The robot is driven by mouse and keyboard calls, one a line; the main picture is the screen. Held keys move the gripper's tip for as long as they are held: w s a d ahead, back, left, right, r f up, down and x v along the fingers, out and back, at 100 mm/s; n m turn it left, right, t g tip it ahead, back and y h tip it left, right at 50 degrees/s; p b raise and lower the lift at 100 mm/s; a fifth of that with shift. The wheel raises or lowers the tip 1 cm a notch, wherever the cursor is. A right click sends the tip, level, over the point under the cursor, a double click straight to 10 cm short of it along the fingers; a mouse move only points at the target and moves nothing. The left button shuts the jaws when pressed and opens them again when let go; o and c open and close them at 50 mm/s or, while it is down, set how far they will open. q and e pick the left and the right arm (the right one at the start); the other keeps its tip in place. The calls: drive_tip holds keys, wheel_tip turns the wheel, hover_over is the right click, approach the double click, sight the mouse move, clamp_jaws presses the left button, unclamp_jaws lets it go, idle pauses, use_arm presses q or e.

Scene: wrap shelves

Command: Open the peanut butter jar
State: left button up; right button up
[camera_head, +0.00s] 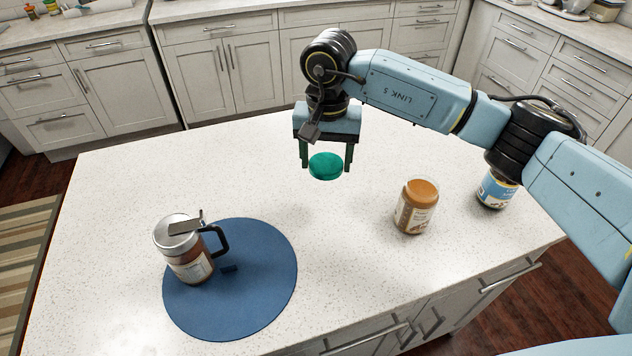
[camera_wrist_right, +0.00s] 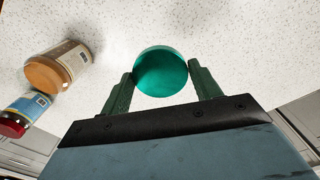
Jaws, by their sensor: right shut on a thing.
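The peanut butter jar (camera_head: 413,212) stands upright on the white countertop, right of centre in the head view. Its top is brown-orange, with no green lid on it. It also shows at the left of the right wrist view (camera_wrist_right: 64,64). My right gripper (camera_head: 326,166) is shut on a round green lid (camera_head: 326,168), held above the counter, left of and apart from the jar. In the right wrist view the lid (camera_wrist_right: 161,72) sits between the two dark green fingers. My left gripper is not in view.
A second jar with a blue label (camera_head: 494,192) stands right of the peanut butter jar, partly behind my right arm; its red lid shows in the wrist view (camera_wrist_right: 12,126). A lidded dispenser (camera_head: 187,255) stands on a round blue mat (camera_head: 250,300). The counter's middle is clear.

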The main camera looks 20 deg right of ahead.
drive_tip(key=shift+w+a+f+m, duration=0.35)
drive_tip(key=shift+w+f+m, duration=0.15)
drive_tip(key=shift+m, duration=0.5)
hover_over(320, 203)
drive_tip(key=shift+m, duration=0.3)
wheel_tip(320, 203, down, 7)
drive_tip(key=shift+r, duration=0.15)
wheel_tip(320, 203, down, 4)
drive_tip(key=shift+r, duration=0.25)
drive_tip(key=shift+f, duration=0.2)
drive_tip(key=o, duration=1.1)
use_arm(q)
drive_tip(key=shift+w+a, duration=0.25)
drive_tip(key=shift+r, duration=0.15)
use_arm(e)
drive_tip(key=shift+r, duration=0.15)
